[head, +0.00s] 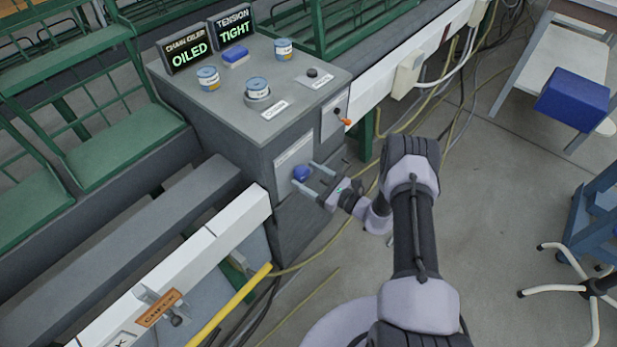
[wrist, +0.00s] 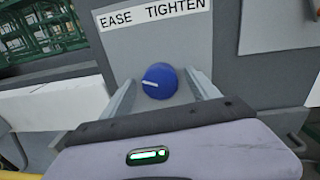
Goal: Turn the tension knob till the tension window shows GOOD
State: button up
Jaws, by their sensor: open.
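The tension knob (head: 301,173) is a round blue knob on a light plate on the front of the grey press cabinet. In the wrist view the knob (wrist: 159,81) has a white pointer line lying nearly level, under a label (wrist: 152,12) reading EASE and TIGHTEN. My gripper (head: 305,178) is open, with one finger on each side of the knob; in the wrist view a gap shows beside the fingers (wrist: 160,92). Whether the fingertips reach past the knob's face I cannot tell. The tension window (head: 235,27) on the cabinet top reads TIGHT.
Small tins (head: 208,78) and a blue block (head: 235,55) sit on the cabinet top. An orange-tipped lever (head: 347,121) sticks out right of the knob. A yellow bar (head: 230,304) lies below left. Cables cross the floor.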

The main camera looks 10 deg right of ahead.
jog(key=c, duration=1.4)
jog(key=shift+n, duration=0.3)
jog(key=shift+o, duration=0.2)
jog(key=n, duration=0.3)
jog(key=shift+s, duration=0.1)
jog(key=shift+a+n+h+b, duration=0.1)
jog(key=shift+n+h+b, duration=0.25)
jog(key=shift+n, duration=1.65)
jog(key=o, duration=1.4)
jog(key=shift+c, duration=0.2)
